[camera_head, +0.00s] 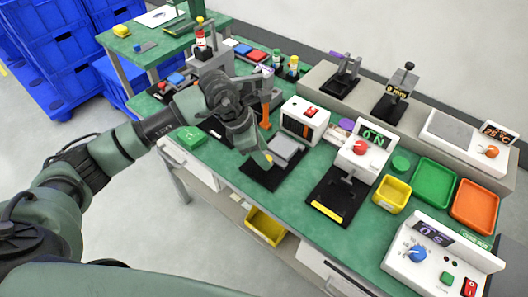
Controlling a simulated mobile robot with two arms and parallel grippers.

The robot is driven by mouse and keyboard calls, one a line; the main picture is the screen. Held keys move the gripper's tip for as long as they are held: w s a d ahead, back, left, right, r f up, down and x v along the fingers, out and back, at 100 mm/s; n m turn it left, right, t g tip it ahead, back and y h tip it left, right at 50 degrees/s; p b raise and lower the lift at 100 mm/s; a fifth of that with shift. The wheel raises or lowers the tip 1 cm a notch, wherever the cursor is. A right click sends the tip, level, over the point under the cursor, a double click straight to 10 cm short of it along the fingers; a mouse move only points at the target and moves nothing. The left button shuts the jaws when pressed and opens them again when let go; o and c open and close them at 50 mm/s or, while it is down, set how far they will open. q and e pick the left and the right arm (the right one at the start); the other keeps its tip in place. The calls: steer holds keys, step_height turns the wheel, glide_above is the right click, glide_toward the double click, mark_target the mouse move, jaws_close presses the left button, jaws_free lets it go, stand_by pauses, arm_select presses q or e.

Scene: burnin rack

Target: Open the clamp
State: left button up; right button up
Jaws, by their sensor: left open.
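A fixture with a black base and a grey plate (287,150) sits on the green bench; it looks like the clamp, but my gripper and wrist cover much of it. An upright orange part (265,123) shows just behind my gripper; I cannot tell whether it is the clamp's handle. My left gripper (261,159) is open, pointing down over the left side of the fixture. I cannot tell whether it touches it. My right gripper is out of view.
A white box with a red switch (305,119) stands close behind the fixture. A white device with a green display (364,148) and a black-based stand (335,202) are to its right. Yellow (392,194), green (434,183) and orange (475,206) trays lie further right.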

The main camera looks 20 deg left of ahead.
arm_select(q)
steer(key=shift+w+d+f, duration=0.1)
steer(key=shift+d+f, duration=0.15)
steer(key=shift+f, duration=0.3)
steer(key=shift+c, duration=0.4)
jaws_close()
stand_by(0.7)
